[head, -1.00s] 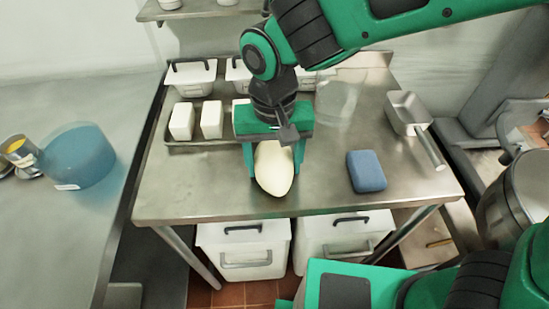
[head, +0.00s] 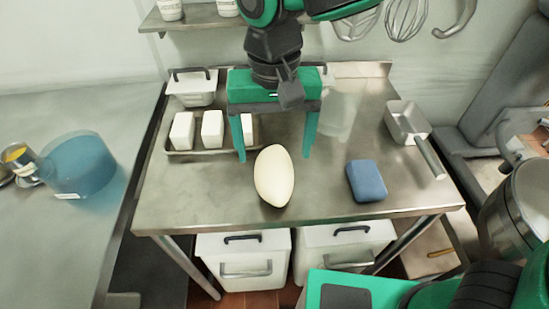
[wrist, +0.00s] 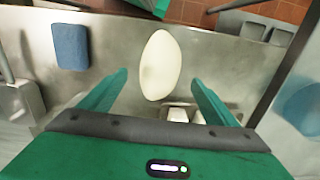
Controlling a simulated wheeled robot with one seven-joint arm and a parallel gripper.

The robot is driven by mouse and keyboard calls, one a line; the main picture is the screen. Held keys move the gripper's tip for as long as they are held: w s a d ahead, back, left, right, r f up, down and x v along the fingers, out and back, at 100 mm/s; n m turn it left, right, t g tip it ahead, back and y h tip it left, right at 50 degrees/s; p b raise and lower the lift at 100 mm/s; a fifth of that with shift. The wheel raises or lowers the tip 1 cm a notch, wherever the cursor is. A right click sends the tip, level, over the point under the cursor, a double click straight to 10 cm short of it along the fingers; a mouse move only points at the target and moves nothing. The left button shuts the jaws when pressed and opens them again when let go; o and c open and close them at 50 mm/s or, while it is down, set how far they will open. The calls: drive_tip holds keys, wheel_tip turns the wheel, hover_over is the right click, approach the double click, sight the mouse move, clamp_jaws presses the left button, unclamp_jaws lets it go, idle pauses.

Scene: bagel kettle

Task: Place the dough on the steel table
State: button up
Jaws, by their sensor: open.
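The dough (head: 274,176) is a pale, smooth, egg-shaped lump. It lies on the steel table (head: 320,200) near the middle of the front half. It also shows in the wrist view (wrist: 160,66), ahead of and between the fingers' lines. My gripper (head: 275,155) is open and empty. Its two green fingers are spread wide, above and behind the dough in the head view, and do not touch it. In the wrist view the open fingers (wrist: 158,75) point toward the table.
A blue sponge-like block (head: 366,181) lies right of the dough. A metal scoop (head: 408,120) lies farther right. A tray with white blocks (head: 183,131) and a lidded white container (head: 192,88) stand behind left. A clear container stands behind the gripper. The table's front is mostly clear.

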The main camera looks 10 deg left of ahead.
sight(277, 163)
drive_tip(key=shift+r, duration=1.9)
drive_tip(key=shift+w+d, duration=0.2)
drive_tip(key=shift+d, duration=0.05)
drive_tip(key=w+d+f+m, duration=0.1)
drive_tip(key=w+d+m, duration=0.15)
drive_tip(key=d, duration=1.15)
drive_tip(key=w+d+f+m, duration=0.15)
drive_tip(key=w+d, duration=0.25)
drive_tip(key=d, duration=1)
drive_tip(key=s+d+f+m, duration=0.2)
drive_tip(key=s+d, duration=0.5)
drive_tip(key=d, duration=0.2)
drive_tip(key=s+d+f+m, duration=0.3)
drive_tip(key=s+d, duration=0.3)
drive_tip(key=d, duration=0.3)
drive_tip(key=shift+s+d, duration=0.2)
drive_tip(key=shift+s, duration=0.2)
